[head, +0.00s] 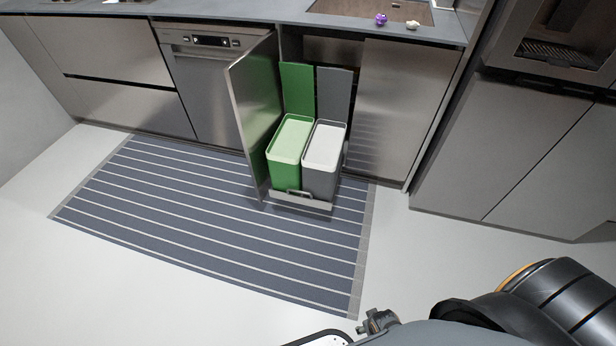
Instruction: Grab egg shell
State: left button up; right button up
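A small whitish piece (413,25), which looks like the egg shell, lies on the dark countertop near its front edge, in front of the sink. It is too small to make out in detail. A small dark part (378,321) at the bottom edge looks like a bit of my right gripper, mostly hidden. It is far from the egg shell, and I cannot tell whether it is open or shut. My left gripper is not in view.
A small purple object (381,19) lies left of the shell. Below, a cabinet door (250,105) stands open, and a pulled-out rack holds a green bin (286,172) and a grey bin (320,182). A striped runner (215,215) covers the floor in front; floor at right is clear.

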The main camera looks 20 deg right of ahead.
aim_at(413, 25)
jog(key=z, duration=1.25)
jog(key=i+j+u, duration=0.1)
jog(key=i+u, duration=0.2)
jog(key=i, duration=0.55)
